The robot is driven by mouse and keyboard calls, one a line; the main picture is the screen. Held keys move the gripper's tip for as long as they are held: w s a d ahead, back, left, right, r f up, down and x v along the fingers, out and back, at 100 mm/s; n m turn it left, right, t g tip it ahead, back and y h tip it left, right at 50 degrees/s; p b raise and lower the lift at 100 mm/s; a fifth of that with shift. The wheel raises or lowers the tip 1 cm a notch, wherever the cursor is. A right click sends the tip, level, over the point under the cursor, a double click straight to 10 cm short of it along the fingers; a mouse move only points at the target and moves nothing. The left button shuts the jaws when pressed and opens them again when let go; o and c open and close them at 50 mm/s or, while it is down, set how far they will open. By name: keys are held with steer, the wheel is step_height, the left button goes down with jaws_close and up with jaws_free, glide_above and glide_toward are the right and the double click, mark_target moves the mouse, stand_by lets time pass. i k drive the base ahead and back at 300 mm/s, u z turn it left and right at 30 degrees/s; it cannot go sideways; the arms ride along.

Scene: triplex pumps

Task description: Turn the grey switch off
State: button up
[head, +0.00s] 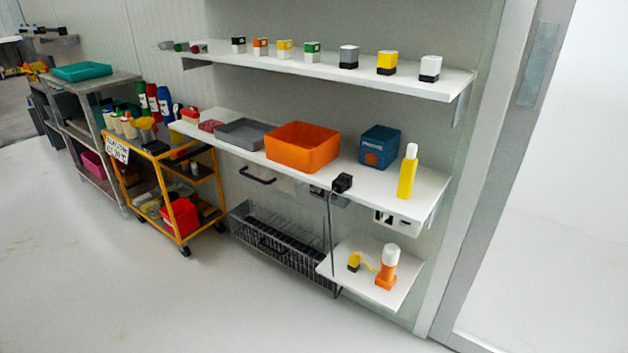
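A small block with a grey top and black base (349,57) stands on the upper white shelf (430,84), in a row of similar blocks with differently coloured tops. It may be the grey switch, but whether it is a switch, and its on or off position, is too small to tell. A white panel with dark openings (397,222) is under the right end of the middle shelf; its details are unclear. My gripper is not in view.
The middle shelf (428,190) holds an orange bin (302,147), a blue box (380,147) and a yellow bottle (408,172). A small low shelf (398,290) holds an orange-and-white bottle (387,268). A yellow cart (160,195) stands left. The floor in front is clear.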

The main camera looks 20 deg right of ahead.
mark_target(315, 190)
steer(key=z, duration=0.15)
steer(key=i, duration=0.35)
steer(key=z, duration=0.15)
steer(key=k, duration=1.35)
steer(key=u, duration=0.75)
steer(key=i, duration=1.25)
steer(key=u, duration=0.3)
